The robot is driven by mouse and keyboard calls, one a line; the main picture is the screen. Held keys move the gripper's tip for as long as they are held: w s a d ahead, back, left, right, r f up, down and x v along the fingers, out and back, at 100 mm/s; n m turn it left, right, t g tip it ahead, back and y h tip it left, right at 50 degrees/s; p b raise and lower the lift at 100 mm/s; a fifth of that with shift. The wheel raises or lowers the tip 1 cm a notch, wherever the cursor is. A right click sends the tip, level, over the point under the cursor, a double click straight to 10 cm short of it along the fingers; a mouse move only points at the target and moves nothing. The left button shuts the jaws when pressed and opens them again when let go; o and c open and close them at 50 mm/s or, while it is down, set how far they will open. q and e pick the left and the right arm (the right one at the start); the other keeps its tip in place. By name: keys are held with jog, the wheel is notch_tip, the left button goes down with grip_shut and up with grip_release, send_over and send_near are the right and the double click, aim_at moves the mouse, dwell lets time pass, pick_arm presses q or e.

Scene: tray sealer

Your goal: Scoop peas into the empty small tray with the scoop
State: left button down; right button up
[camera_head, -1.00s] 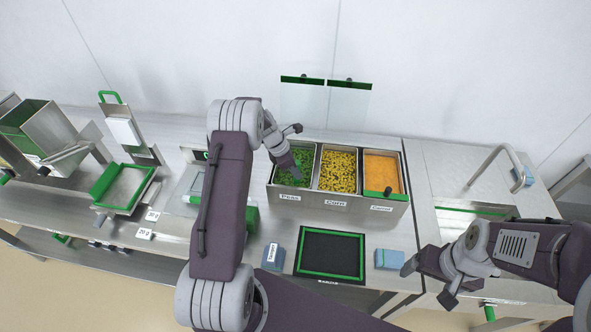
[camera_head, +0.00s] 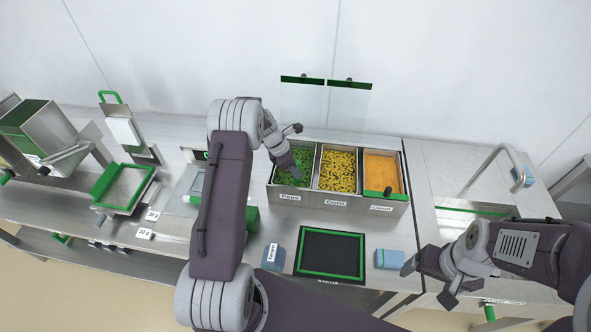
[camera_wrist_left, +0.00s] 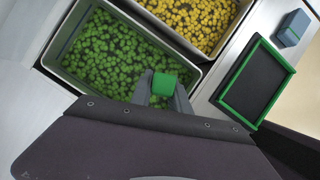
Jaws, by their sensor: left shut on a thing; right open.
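The peas bin (camera_head: 290,197) is the left one of three bins in a steel holder. Its green peas (camera_wrist_left: 112,50) fill much of the left wrist view. My left gripper (camera_wrist_left: 163,88) is over the peas at the bin's edge, shut on the green handle of the scoop (camera_wrist_left: 163,83). The scoop's bowl is hidden. In the head view the left gripper (camera_head: 288,163) reaches into the peas bin from above. My right gripper (camera_head: 426,284) is open and empty at the front right of the bench. I cannot make out the empty small tray; my left arm covers part of the bench.
Bins of corn (camera_head: 338,172) and carrot (camera_head: 381,171) stand right of the peas. A black mat with a green frame (camera_head: 331,233) lies in front, between two blue blocks (camera_head: 273,257) (camera_head: 389,259). A green-edged metal tray (camera_head: 127,188) is at the left. Clear panels stand behind the bins.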

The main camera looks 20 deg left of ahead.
pick_arm(q)
notch_tip(320, 180, up, 11)
jog(key=p, duration=1)
jog(key=shift+r+p, duration=0.2)
jog(key=shift+p, duration=0.1)
jog(key=shift+f, duration=0.1)
pick_arm(e)
notch_tip(320, 180, up, 10)
jog(key=shift+r, duration=0.25)
